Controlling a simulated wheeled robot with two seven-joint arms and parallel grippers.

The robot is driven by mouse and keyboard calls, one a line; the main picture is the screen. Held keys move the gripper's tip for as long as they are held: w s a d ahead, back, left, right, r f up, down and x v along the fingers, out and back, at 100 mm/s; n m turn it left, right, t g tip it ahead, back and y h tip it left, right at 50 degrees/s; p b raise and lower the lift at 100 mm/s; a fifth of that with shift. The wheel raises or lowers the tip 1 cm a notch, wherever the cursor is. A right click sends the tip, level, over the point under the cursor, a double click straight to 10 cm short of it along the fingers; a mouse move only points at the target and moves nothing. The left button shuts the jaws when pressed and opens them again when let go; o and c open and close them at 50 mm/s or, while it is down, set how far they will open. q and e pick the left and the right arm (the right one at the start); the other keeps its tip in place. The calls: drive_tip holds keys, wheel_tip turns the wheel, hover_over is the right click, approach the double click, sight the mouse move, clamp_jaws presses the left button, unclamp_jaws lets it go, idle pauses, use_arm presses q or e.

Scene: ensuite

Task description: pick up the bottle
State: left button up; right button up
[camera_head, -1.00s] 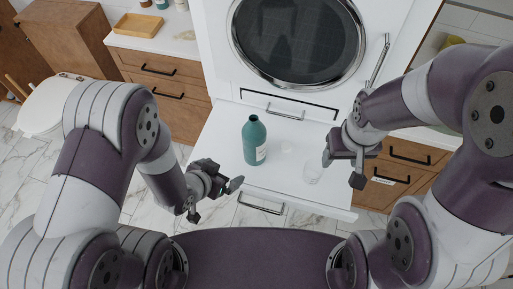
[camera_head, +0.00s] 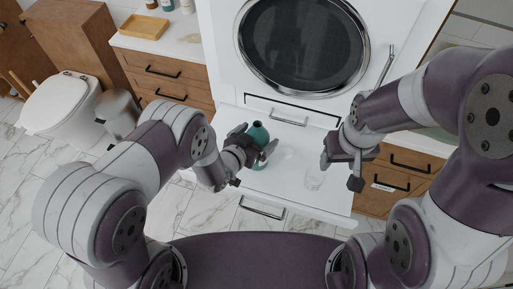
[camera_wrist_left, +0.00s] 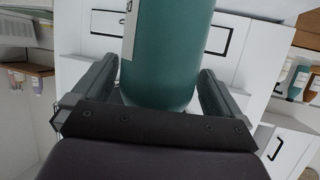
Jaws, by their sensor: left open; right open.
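The teal bottle (camera_head: 258,134) stands upright on the white pull-out shelf (camera_head: 311,203) under the round-doored machine. In the head view my left gripper partly hides it. My left gripper (camera_head: 254,144) is open, with its fingers at the bottle. In the left wrist view the bottle (camera_wrist_left: 168,50) fills the middle, between the two open fingers (camera_wrist_left: 155,90). I cannot tell whether either finger touches it. My right gripper (camera_head: 341,172) is open and empty above the right part of the shelf.
The white machine (camera_head: 302,45) rises behind the shelf. Wooden drawers (camera_head: 165,75) flank it. A toilet (camera_head: 65,105) and grey bin (camera_head: 118,112) stand at left.

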use_arm(q)
drive_tip(key=shift+d, duration=0.2)
drive_tip(key=shift+s, duration=0.1)
drive_tip(key=c, duration=0.4)
drive_tip(key=shift+a, duration=0.1)
clamp_jaws()
drive_tip(key=shift+r, duration=0.1)
